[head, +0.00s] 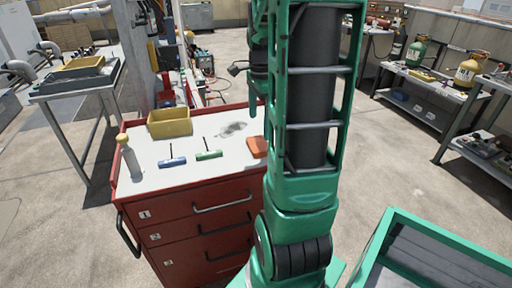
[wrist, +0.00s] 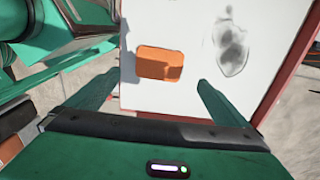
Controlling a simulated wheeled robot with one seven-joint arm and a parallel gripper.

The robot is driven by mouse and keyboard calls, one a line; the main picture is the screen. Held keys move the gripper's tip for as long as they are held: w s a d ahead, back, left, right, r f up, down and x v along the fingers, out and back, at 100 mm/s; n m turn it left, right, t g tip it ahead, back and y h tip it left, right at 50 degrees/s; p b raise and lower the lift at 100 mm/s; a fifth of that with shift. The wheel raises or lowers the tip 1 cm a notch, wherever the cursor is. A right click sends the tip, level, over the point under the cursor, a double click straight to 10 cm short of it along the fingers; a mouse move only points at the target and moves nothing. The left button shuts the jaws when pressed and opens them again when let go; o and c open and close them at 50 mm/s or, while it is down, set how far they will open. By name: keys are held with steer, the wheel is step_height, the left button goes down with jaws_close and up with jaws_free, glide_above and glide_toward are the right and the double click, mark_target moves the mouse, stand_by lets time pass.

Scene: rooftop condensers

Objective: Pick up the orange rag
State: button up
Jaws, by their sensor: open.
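The orange rag (head: 257,147) lies on the white top of the red drawer cabinet (head: 190,205), near its right side in the head view, partly hidden behind my arm. In the wrist view the rag (wrist: 158,63) is a flat orange piece with rounded corners, lying ahead of the fingertips and between their lines. My gripper (wrist: 155,85) is open and empty, its two green fingers spread wide on either side of the rag's width. I cannot tell how high it is above the top. In the head view the gripper's fingers are mostly hidden by the arm.
A shelf with gas cylinders (head: 467,70) stands at right. Floor between is open.

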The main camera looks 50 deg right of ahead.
mark_target(260, 143)
steer(key=shift+s+d+f, duration=0.1)
steer(key=shift+s+f, duration=0.05)
steer(key=shift+f, duration=3.7)
steer(key=shift+c, duration=0.6)
steer(key=c, duration=1)
